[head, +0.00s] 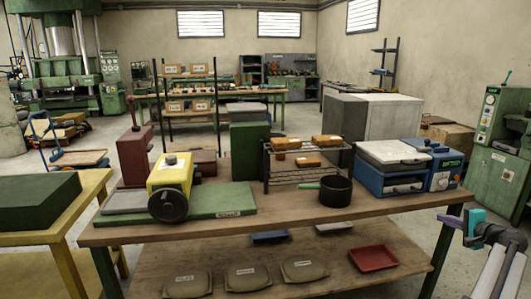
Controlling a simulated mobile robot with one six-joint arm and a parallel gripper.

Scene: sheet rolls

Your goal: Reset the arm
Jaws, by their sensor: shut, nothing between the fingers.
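My gripper (449,221) is at the right of the head view, beside the right end of the wooden workbench (290,213). Its fingers point left, and purple and teal parts show behind them. The fingers are shut with nothing visible between them. My arm's links run down to the bottom right corner, where the frame cuts them off. The gripper appears apart from the objects on the bench.
The bench holds a yellow machine (170,176), a black pot (335,191), a wire rack (305,166) and a blue-white press (394,166). A red tray (373,258) and several labelled pouches lie on the lower shelf. A green cabinet (498,160) stands at right.

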